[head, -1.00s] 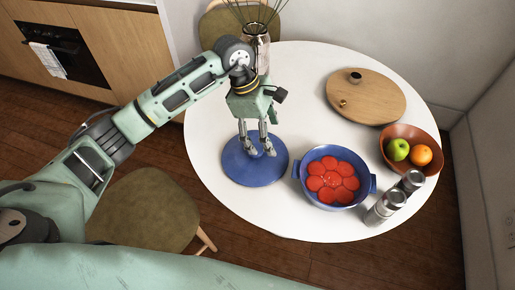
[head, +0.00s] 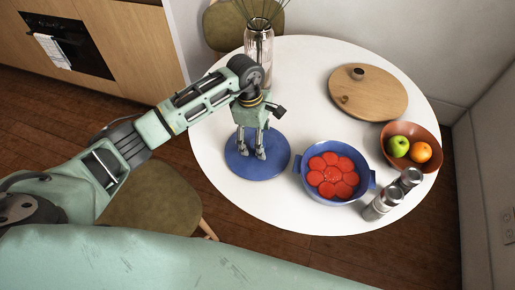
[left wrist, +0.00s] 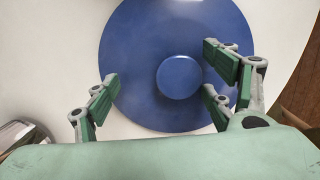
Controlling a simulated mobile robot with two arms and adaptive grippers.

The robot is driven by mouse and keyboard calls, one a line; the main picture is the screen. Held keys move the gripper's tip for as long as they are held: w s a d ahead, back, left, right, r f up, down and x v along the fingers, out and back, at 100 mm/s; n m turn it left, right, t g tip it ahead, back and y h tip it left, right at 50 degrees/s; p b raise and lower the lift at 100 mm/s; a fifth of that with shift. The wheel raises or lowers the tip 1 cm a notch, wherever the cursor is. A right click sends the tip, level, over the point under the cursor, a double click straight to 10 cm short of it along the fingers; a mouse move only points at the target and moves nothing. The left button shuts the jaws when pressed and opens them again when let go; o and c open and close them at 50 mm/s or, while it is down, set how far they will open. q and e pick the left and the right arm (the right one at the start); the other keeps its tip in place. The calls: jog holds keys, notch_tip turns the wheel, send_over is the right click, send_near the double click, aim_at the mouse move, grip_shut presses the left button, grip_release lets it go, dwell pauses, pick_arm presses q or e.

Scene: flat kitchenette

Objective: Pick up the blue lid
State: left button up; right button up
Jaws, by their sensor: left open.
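The blue lid (head: 262,168) is a round disc lying flat on the white table, left of the blue pot. In the left wrist view the lid (left wrist: 135,50) shows a round raised knob (left wrist: 180,77) near its middle. My left gripper (head: 251,154) points down over the lid. In the left wrist view its fingers (left wrist: 160,95) are open and spread, with the knob nearer the right-hand fingers and nothing held. Whether the fingertips touch the lid I cannot tell. My right gripper is not in view.
The blue pot (head: 310,184) with red round slices (head: 333,173) stands right of the lid. Two shakers (head: 384,203), a fruit bowl (head: 431,145), a wooden board (head: 370,98) and a glass vase (head: 259,48) are also on the table (head: 305,100). A chair (head: 165,200) stands at the front left.

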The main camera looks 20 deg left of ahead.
pick_arm(q)
jog(key=shift+s, duration=0.1)
jog(key=c, duration=1.1)
jog(key=shift+s+f, duration=0.1)
grip_shut()
